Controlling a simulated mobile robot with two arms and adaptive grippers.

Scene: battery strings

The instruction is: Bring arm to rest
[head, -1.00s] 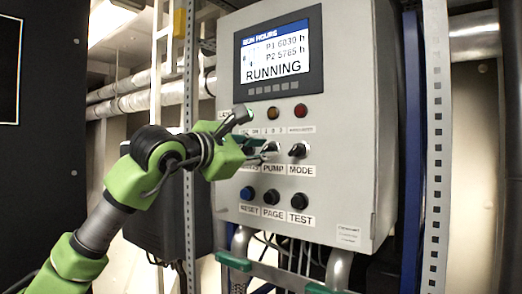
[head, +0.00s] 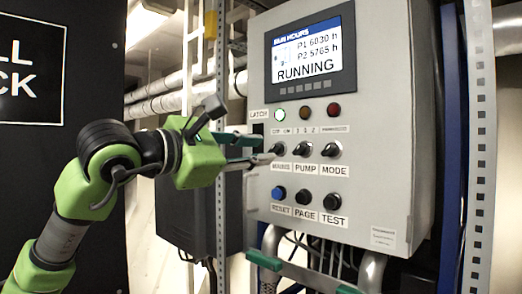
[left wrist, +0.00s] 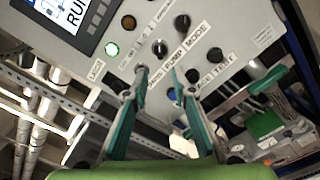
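The grey control cabinet (head: 400,120) has a screen (head: 306,50) reading RUNNING. My left gripper (head: 266,149) is in front of its left edge, beside the MAINS knob (head: 278,149). In the left wrist view the fingers of my left gripper (left wrist: 157,74) are apart with nothing between them. One fingertip overlaps the MAINS knob there; I cannot tell whether they touch. The PUMP knob (head: 301,148) and MODE knob (head: 330,150) are clear of the fingers. My right gripper is not in view.
A green lamp (head: 280,115) is lit; the amber (head: 305,113) and red (head: 333,110) lamps look dark. RESET (head: 278,194), PAGE and TEST buttons sit below the knobs. A perforated post (head: 482,150) stands at right. A green-ended bar (head: 305,274) and pipes are below the cabinet.

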